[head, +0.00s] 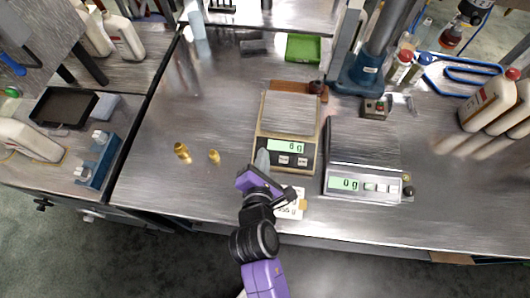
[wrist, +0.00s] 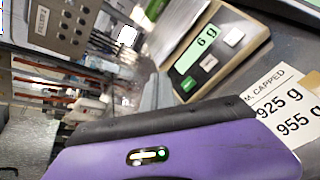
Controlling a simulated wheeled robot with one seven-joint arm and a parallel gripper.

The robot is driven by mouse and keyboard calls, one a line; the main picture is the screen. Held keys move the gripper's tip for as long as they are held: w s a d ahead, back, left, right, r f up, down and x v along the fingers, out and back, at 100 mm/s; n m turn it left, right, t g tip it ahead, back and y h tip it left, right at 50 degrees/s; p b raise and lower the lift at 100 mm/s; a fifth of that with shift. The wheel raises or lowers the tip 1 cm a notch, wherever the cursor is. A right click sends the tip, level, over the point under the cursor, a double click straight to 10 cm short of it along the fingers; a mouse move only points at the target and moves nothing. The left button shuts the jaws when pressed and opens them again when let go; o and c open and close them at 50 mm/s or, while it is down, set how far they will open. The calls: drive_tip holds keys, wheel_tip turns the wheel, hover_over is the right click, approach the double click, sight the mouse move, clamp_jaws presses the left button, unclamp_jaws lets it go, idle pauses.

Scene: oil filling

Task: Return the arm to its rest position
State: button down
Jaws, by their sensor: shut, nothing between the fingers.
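My gripper (head: 262,160) points away from me at the front of the left weighing scale, in front of its display and partly over its left front corner in the head view. Its grey fingers look closed together and hold nothing. In the wrist view the gripper's grey fingers (wrist: 157,93) show beyond its purple body, left of the scale's display. I cannot tell whether the fingers touch the scale. My purple and black arm reaches in from the bottom of the head view.
The left scale (head: 303,160) reads 6 g, and the right scale (head: 392,198) reads 0 g. A paper label (wrist: 283,106) lies beside my gripper. Two brass fittings (head: 182,152) (head: 214,156) stand to the left. A grey column (head: 378,50) rises behind. Bare metal bench lies on the left.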

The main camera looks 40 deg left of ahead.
idle(0.6)
wheel_tip(320, 180, up, 5)
drive_tip(key=s+a+m+y, duration=0.1)
drive_tip(key=m+y, duration=0.2)
drive_tip(key=m, duration=0.3)
drive_tip(key=s+d+r+m+t+h+b, duration=0.2)
drive_tip(key=s+d+m, duration=0.2)
drive_tip(key=d+m, duration=0.6)
drive_tip(key=s+d+r+m+t+h+b, duration=0.15)
drive_tip(key=s+d+m, duration=0.4)
drive_tip(key=d, duration=0.75)
drive_tip(key=s+d+r+m+t+h+b, duration=0.1)
drive_tip(key=s+d+m+t+h+b, duration=0.15)
drive_tip(key=d+m, duration=0.8)
drive_tip(key=s+d+f+m+g+h, duration=0.1)
drive_tip(key=s+d+h, duration=0.3)
drive_tip(key=s+d, duration=0.4)
drive_tip(key=shift+d+f+m+g+h+b, duration=0.35)
drive_tip(key=shift+d+m+g+h+b, duration=0.1)
drive_tip(key=shift+m, duration=0.35)
